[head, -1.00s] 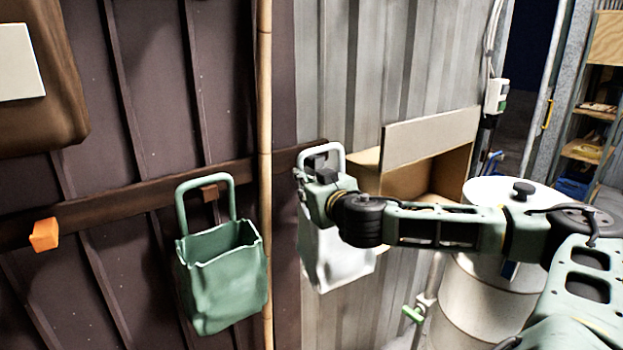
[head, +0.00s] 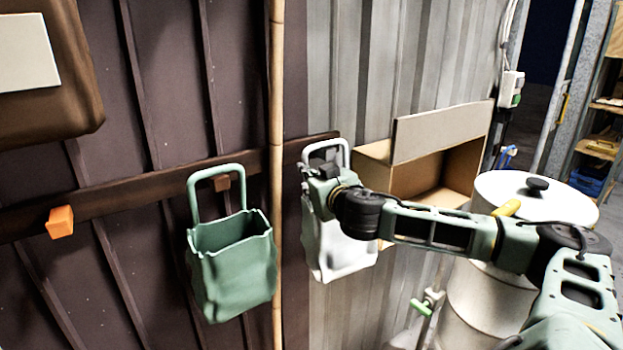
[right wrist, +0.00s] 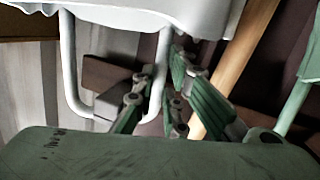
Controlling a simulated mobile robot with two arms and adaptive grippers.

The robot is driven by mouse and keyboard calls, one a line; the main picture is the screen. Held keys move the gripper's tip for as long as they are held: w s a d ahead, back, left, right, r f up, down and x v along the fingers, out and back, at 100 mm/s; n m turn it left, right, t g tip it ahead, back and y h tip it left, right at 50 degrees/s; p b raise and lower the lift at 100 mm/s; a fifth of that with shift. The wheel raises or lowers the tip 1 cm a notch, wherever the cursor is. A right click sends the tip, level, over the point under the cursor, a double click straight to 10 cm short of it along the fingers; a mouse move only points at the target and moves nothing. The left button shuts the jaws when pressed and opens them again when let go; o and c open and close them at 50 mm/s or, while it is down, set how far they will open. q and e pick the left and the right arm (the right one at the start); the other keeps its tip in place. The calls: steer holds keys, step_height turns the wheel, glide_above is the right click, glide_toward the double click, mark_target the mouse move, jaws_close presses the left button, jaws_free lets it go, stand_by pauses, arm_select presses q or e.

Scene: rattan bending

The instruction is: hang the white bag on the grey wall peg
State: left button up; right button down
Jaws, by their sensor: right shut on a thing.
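The white bag (head: 340,245) is upright in front of the corrugated wall, right of the bamboo pole. My right gripper (head: 318,182) is shut on one side of its handle. The right wrist view shows the bag (right wrist: 150,12) upside down, with my right gripper's green fingers (right wrist: 150,105) at one leg of the handle loop. The grey wall peg (right wrist: 108,104) shows there at the closed end of the loop, against the brown rail. I cannot tell whether the handle rests on it. In the head view the gripper largely hides that spot. My left gripper is not in view.
A green bag (head: 232,265) hangs from a brown peg (head: 221,183) left of the bamboo pole (head: 276,110). An orange peg (head: 60,221) is farther left on the rail (head: 120,195). An open cardboard box (head: 440,140) and a white drum (head: 480,310) stand to the right.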

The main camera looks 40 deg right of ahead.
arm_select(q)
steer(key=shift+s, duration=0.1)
arm_select(e)
steer(key=shift+f, duration=0.1)
steer(key=c, duration=1.7)
jaws_free()
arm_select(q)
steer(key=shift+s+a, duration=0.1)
arm_select(e)
steer(key=v, duration=1.2)
